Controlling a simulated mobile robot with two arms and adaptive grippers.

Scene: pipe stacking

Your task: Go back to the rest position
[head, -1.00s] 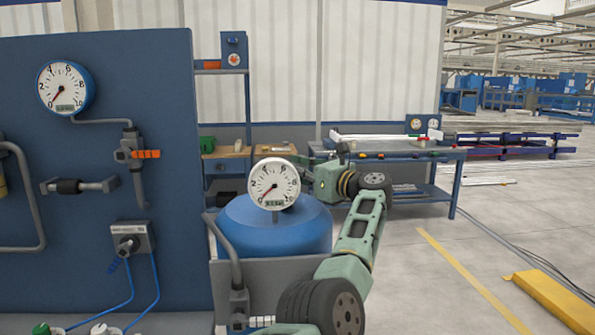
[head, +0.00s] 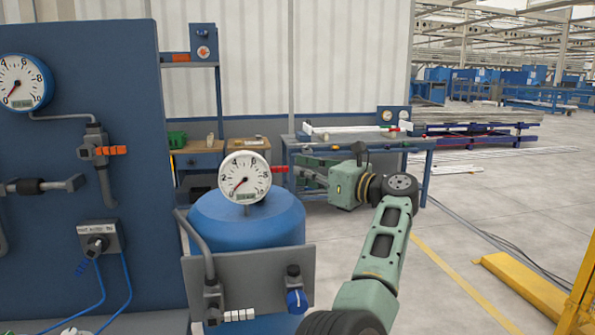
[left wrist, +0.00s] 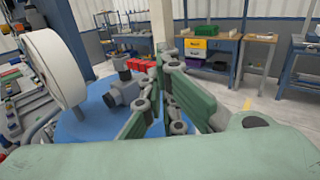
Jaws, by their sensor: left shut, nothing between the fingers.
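My left gripper (head: 303,172) is shut and empty in the head view. It points left, in the air to the right of the round white gauge (head: 245,177) on top of the blue tank (head: 247,222). The gripper is clear of the gauge. In the left wrist view the shut fingers (left wrist: 168,55) stand in front of the tank top (left wrist: 85,130), with the gauge's white rim (left wrist: 52,68) at the left. My right gripper is in neither view.
A blue panel (head: 80,200) with a gauge and piping fills the left. A grey plate (head: 250,275) with a blue-knobbed valve (head: 297,299) fronts the tank. A workbench (head: 412,145) stands behind my arm.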

